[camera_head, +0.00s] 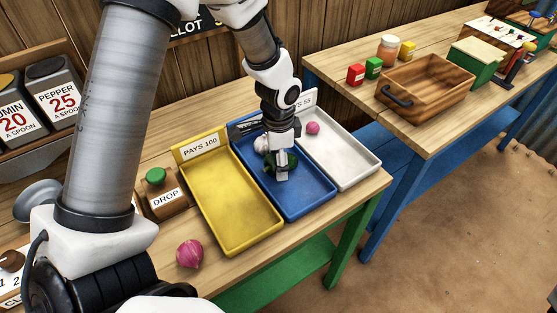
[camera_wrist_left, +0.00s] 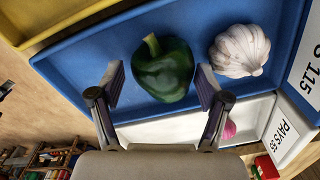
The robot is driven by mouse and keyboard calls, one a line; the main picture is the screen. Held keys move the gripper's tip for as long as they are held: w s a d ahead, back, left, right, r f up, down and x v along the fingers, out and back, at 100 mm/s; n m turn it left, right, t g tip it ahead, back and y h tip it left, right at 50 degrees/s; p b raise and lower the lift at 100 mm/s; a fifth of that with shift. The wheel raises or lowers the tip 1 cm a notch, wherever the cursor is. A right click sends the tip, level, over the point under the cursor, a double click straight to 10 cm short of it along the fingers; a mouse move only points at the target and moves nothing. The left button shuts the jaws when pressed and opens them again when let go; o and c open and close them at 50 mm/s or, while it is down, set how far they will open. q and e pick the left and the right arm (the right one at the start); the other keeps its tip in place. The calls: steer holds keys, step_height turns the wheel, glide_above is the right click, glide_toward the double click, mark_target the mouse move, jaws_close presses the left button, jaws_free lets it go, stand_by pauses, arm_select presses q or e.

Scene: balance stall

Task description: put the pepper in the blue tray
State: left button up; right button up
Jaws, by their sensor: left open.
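The green pepper (camera_wrist_left: 165,72) lies in the blue tray (camera_wrist_left: 90,72), beside a white garlic bulb (camera_wrist_left: 239,50). In the head view the pepper (camera_head: 268,166) is partly hidden by my left gripper (camera_head: 282,174), which points down over the blue tray (camera_head: 312,196). In the wrist view the jaws are apart, one finger to each side of the pepper's near end. No finger clearly touches it. My right gripper is in neither view.
A yellow tray (camera_head: 235,205) stands left of the blue one and a white tray (camera_head: 350,158) with a pink onion (camera_head: 313,128) right of it. Another pink onion (camera_head: 190,254) lies on the table near a DROP box (camera_head: 165,198). A wooden crate (camera_head: 425,85) stands on the far table.

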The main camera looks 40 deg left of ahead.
arm_select(q)
step_height(320, 180, up, 12)
steer(key=shift+f, duration=0.2)
steer(key=shift+s, duration=0.1)
